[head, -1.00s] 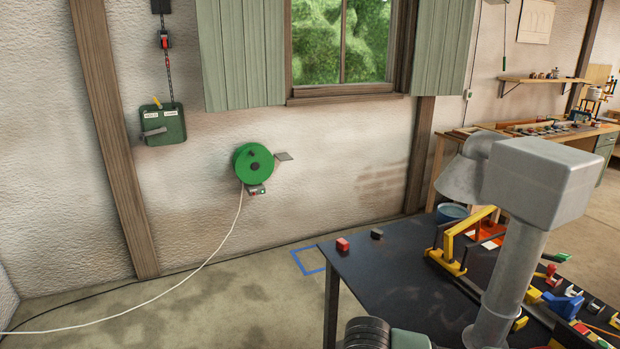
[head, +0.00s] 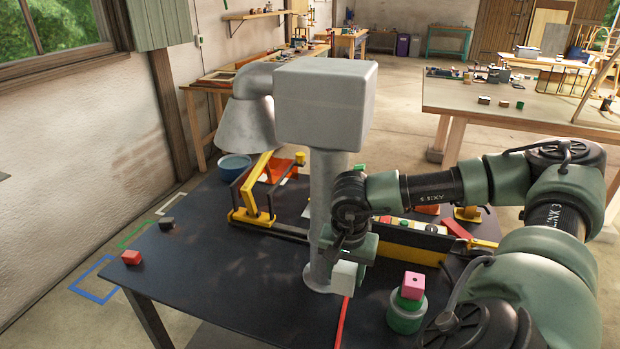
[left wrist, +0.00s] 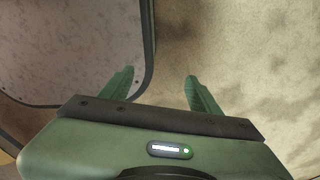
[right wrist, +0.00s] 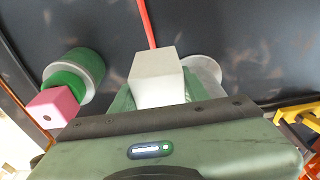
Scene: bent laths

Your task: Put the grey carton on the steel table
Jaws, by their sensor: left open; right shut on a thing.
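The pale grey carton (right wrist: 155,78) is between the fingers of my right gripper (right wrist: 150,98) in the right wrist view. In the head view the carton (head: 347,277) shows beneath my right gripper (head: 350,252), low at the dark-topped table, which looks like the steel table (head: 220,280). I cannot tell whether the carton touches the tabletop. My left gripper (left wrist: 160,92) is open and empty in the left wrist view, over floor and a grey panel; it is outside the head view.
A thick grey post (head: 325,190) with a hood stands close beside the carton. A pink block (head: 413,285) sits on a green-and-grey cylinder (head: 405,312) to the right. A red strip (head: 343,322) lies in front. A yellow frame (head: 258,190) stands behind. The table's left part is mostly clear.

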